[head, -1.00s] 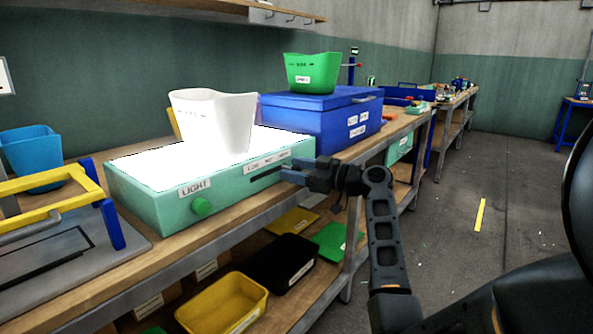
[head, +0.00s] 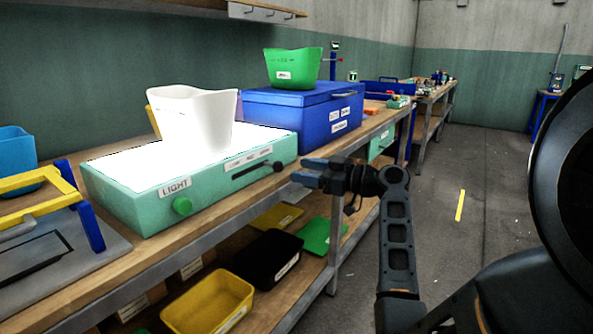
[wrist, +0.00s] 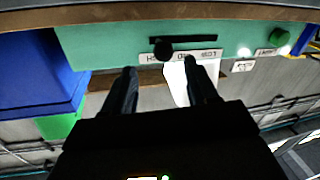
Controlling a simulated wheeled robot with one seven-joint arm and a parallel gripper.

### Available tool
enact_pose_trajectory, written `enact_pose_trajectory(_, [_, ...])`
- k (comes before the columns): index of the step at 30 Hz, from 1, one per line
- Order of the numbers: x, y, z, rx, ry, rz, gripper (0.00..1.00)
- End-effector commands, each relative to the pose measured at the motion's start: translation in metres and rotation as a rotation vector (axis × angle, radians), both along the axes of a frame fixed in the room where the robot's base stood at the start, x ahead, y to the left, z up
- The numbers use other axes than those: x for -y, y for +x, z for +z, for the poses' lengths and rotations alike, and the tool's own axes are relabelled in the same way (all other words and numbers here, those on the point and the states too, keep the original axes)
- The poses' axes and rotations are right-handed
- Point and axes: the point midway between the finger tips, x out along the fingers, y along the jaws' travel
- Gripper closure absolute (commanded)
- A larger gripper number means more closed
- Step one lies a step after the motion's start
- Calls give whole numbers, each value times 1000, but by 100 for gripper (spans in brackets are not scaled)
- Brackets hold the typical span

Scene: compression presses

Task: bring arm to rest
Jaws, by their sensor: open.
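My gripper (head: 306,172) is open and empty in front of the bench, just right of the green light box (head: 134,211). The box has a glowing white top, a green knob (head: 182,206) and a slot with a dark slider knob (head: 279,167) at the slot's right end. In the wrist view my gripper's two fingers (wrist: 158,88) point toward the box's front (wrist: 100,45), with a gap between them. The slider knob (wrist: 164,50) shows beyond the fingertips, apart from them. My arm reaches up from the lower right.
A white bin (head: 192,118) stands on the light box. A blue case (head: 290,112) with a green bin (head: 292,68) on top stands behind it. A yellow-handled press (head: 45,195) is at left. A lower shelf holds a yellow tray (head: 208,304). The floor at right is clear.

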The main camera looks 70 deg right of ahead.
Motion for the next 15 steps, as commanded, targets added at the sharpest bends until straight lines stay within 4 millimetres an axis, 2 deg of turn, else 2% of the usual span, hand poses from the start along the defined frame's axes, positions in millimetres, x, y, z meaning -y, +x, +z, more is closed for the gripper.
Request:
enact_pose_trajectory(10, [-1,1,-2,-3,4,-1,42])
enact_pose_trajectory(13, [-11,8,-17,-23,35,-9,42])
enact_pose_trajectory(15, [-25,17,-38,-53,79,-25,42])
